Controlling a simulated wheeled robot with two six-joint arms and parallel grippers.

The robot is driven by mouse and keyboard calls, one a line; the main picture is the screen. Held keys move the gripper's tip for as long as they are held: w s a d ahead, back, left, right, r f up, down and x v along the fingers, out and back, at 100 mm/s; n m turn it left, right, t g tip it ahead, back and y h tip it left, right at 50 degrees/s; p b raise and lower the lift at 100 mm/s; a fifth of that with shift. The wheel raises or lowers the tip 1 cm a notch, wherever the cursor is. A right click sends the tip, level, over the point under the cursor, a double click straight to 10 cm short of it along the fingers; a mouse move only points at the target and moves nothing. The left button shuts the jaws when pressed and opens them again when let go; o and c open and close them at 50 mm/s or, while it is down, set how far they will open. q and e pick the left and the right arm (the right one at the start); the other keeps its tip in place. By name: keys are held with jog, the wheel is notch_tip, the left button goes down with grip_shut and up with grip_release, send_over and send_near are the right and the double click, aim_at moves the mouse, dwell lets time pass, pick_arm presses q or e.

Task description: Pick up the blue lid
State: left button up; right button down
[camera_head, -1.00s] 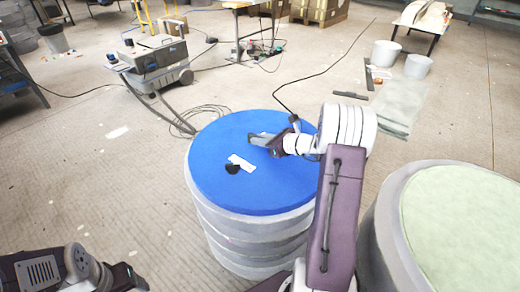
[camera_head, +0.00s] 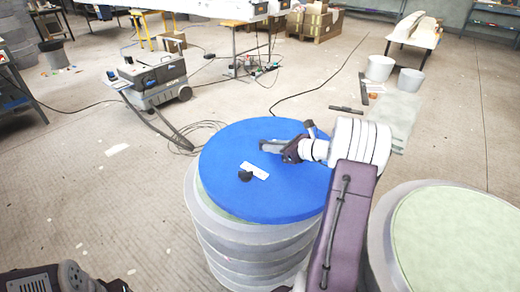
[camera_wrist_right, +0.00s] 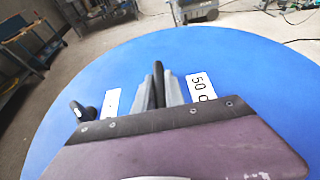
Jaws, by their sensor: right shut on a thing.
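The round blue lid (camera_head: 285,195) is above a stack of pale round moulds (camera_head: 245,240). It sits off-centre, and a pale green top with a grey rim shows past its left front edge. In the right wrist view, my right gripper's fingers (camera_wrist_right: 158,85) are close together around a dark upright piece, with the blue lid (camera_wrist_right: 245,70) spread beneath. The lid carries a white label and a black round piece. Part of my left arm shows at the lower left; its gripper is out of view.
A second round mould with a pale green top (camera_head: 455,235) stands close at the right. A grey machine on wheels (camera_head: 152,75) with a hose stands at the back left. White buckets (camera_head: 410,82) stand at the back right.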

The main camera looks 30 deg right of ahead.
jog(key=s+d+r, duration=0.1)
jog(key=d, duration=0.1)
jog(key=s+d+r+p, duration=0.1)
jog(key=d, duration=0.1)
jog(key=s+d+r+p, duration=0.1)
jog(key=r, duration=0.1)
jog(key=shift+s+d+r, duration=0.1)
jog(key=shift+s+d, duration=0.05)
jog(key=shift+d, duration=0.25)
